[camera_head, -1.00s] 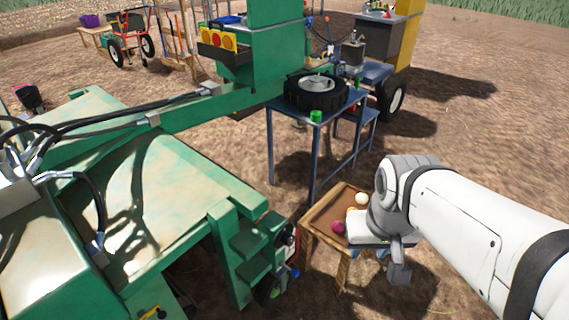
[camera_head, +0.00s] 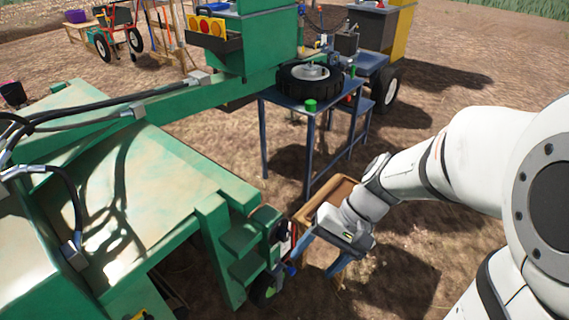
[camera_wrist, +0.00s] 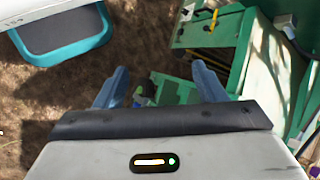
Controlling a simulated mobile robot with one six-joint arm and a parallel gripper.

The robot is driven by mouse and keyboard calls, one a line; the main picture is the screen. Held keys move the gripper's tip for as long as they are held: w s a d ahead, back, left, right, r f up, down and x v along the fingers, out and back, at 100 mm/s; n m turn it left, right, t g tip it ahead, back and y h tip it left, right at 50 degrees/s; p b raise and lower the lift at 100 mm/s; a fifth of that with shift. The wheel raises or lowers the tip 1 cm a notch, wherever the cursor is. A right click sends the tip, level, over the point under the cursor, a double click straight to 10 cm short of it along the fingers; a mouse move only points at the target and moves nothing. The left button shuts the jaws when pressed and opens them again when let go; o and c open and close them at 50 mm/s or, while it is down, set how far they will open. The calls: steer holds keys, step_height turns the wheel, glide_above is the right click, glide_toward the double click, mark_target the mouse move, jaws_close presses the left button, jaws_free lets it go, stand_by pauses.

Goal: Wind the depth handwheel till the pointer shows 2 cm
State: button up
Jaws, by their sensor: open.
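My gripper (camera_head: 316,258) is open and empty, in front of the green machine's lower right corner. Its two blue fingers also show in the wrist view (camera_wrist: 160,76), with a gap between them and the green machine beyond. In the head view, a small dark unit with a red and white strip (camera_head: 292,236) is fixed at that corner, beside the green steps. It lies just left of my fingers, apart from them as far as I can tell. A blue part (camera_head: 291,268) sits below it. The handwheel and pointer are too small to tell apart, and no reading is legible.
A small black-tyred wheel (camera_head: 264,291) stands under the machine's corner. A wooden tray (camera_head: 333,191) is behind my wrist and partly hidden. A blue table (camera_head: 305,113) with a tyre (camera_head: 297,79) stands farther back. Bare soil lies to the right.

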steer(key=w+a+f+m+y+b, duration=0.3)
steer(key=w+a+f+y+b, duration=0.25)
steer(key=f, duration=0.25)
steer(key=m+t+y+b, duration=0.3)
steer(key=m+t+b, duration=0.4)
steer(key=m+t, duration=0.5)
glide_toward(287, 238)
steer(key=w+a+t, duration=0.1)
steer(key=a, duration=0.3)
steer(key=shift+w+d+h, duration=0.15)
steer(key=shift+w+h, duration=0.2)
steer(key=shift+w, duration=0.05)
steer(key=b+x, duration=0.1)
steer(key=x, duration=0.6)
steer(key=shift+w+r, duration=0.1)
steer(key=shift+w, duration=0.1)
steer(key=shift+c, duration=0.4)
steer(key=c, duration=0.9)
